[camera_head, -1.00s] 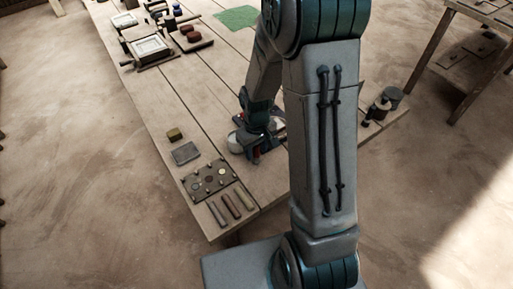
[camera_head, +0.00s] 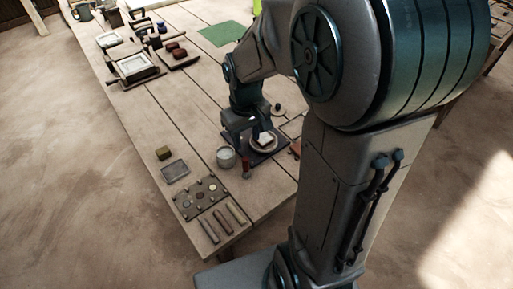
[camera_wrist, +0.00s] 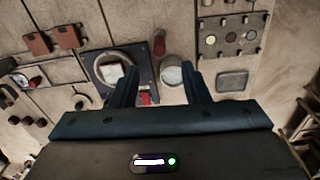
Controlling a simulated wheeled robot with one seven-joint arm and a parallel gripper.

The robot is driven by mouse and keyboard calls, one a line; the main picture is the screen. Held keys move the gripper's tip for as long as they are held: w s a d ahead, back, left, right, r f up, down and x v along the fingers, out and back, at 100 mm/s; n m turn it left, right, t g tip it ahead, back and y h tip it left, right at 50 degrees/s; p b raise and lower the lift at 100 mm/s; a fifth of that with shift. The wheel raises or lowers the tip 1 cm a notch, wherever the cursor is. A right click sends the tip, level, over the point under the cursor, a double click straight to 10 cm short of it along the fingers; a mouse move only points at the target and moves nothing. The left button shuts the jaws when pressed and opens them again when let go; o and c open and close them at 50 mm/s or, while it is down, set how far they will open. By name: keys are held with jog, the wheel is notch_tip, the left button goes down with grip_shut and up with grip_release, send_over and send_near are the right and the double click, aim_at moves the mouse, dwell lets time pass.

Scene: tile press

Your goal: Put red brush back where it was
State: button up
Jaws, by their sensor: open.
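A small upright dark red thing (camera_head: 246,168), which looks like the red brush, stands on the table between a grey round cup (camera_head: 226,157) and a blue tray (camera_head: 282,146) holding a round dish with a white block. In the wrist view the red brush (camera_wrist: 159,43) shows beyond my fingertips, near the cup (camera_wrist: 172,70) and the tray (camera_wrist: 146,72). A smaller bright red patch (camera_wrist: 145,98) shows between my fingers at the tray's edge; I cannot tell what it is. My gripper (camera_wrist: 160,77) is open and empty above the table, apart from the brush.
A dark plate with round pieces (camera_head: 200,197), several bars (camera_head: 222,222), a flat grey block (camera_head: 175,171) and a small olive block (camera_head: 163,153) lie at the near end. Reddish tiles (camera_wrist: 65,37) lie beyond the tray. A green mat (camera_head: 220,35) lies farther back.

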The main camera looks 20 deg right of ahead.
jog(key=s+r+m+t, duration=0.2)
jog(key=s+r, duration=0.4)
jog(key=s, duration=0.5)
jog(key=shift+s+r+m, duration=0.2)
jog(key=shift+s+m, duration=0.05)
jog(key=shift+m, duration=0.25)
dwell(0.4)
